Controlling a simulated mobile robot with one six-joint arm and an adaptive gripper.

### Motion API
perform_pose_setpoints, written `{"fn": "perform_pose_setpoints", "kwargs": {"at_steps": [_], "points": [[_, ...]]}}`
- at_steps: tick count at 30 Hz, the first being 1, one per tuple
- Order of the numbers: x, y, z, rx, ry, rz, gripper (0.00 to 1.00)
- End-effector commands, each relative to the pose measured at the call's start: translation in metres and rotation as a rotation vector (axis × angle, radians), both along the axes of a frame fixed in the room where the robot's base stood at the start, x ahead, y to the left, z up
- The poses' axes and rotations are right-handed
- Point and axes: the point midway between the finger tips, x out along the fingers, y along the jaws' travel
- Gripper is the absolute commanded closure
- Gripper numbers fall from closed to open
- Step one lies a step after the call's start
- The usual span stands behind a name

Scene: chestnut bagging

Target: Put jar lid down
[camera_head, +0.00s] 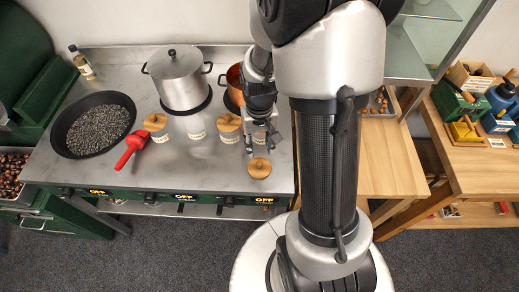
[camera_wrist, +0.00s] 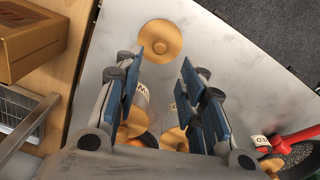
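A round wooden jar lid (camera_head: 259,168) lies flat, knob up, on the steel counter near its front edge. It also shows in the wrist view (camera_wrist: 160,41), just beyond my fingertips. My gripper (camera_wrist: 159,68) is open, with its blue-padded fingers apart and nothing held between them. In the head view my gripper (camera_head: 262,128) is above and behind the lid, over a jar that it partly hides. Two other jars, with wooden lids (camera_head: 155,122) (camera_head: 228,122), stand to the left.
The front strip left of the loose lid is clear. A wooden table (camera_head: 390,165) is at right.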

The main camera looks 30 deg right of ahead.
Motion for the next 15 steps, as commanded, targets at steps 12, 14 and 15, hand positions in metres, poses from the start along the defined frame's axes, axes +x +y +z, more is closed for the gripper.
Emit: {"fn": "perform_pose_setpoints", "kwargs": {"at_steps": [12,14,15], "points": [[-0.009,0.027,0.088,-0.027,-0.096,0.074,0.63],[-0.019,0.039,0.114,-0.035,-0.133,0.105,0.63],[-0.026,0.047,0.13,-0.041,-0.158,0.126,0.63]]}}
